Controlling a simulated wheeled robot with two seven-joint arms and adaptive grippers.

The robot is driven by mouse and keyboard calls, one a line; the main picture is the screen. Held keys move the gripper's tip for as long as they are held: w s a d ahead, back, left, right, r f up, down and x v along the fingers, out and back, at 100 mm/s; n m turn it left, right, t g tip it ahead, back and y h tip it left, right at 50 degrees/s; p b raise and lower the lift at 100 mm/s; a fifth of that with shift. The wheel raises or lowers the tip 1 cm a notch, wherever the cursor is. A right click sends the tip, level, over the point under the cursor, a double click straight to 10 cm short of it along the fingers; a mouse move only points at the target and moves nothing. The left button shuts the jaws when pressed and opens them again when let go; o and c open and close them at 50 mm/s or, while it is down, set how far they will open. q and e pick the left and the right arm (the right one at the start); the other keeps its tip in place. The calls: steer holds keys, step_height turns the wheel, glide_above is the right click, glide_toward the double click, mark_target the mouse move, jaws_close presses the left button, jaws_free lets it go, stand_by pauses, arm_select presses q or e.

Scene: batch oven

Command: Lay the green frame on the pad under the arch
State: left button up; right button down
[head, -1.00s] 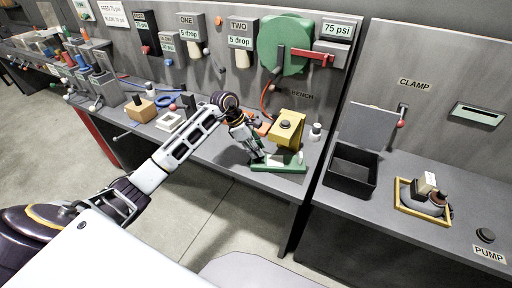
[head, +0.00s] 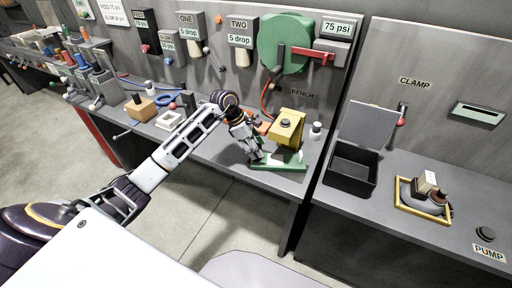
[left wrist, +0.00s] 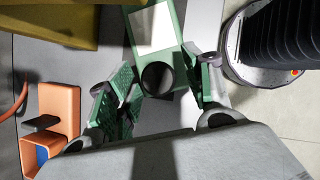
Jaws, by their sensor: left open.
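The green frame (head: 278,166) lies on the bench at the front of a yellow arch (head: 288,127) with a dark knob on top. In the left wrist view the green frame (left wrist: 179,57) borders a white area and has a dark round part at its near end. The yellow arch (left wrist: 60,22) also shows there, at upper left. My left gripper (head: 257,157) is at the left end of the frame. In the left wrist view its green-padded fingers (left wrist: 164,92) are open, one on each side of the dark round part. I cannot tell whether they touch it. My right gripper is out of view.
An orange part (left wrist: 62,108) is left of the left gripper in the wrist view. A black open bin (head: 350,172) stands right of the arch, across a gap between benches. A white square frame (head: 171,121) and a wooden block (head: 141,109) are to the left.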

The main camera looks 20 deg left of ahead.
arm_select(q)
steer(key=shift+a+r, duration=0.25)
steer(key=shift+r, duration=0.2)
steer(key=b+v, duration=0.2)
steer(key=v, duration=0.9)
steer(key=shift+s, duration=0.1)
stand_by(0.7)
stand_by(1.0)
stand_by(1.0)
steer(key=shift+c, duration=0.3)
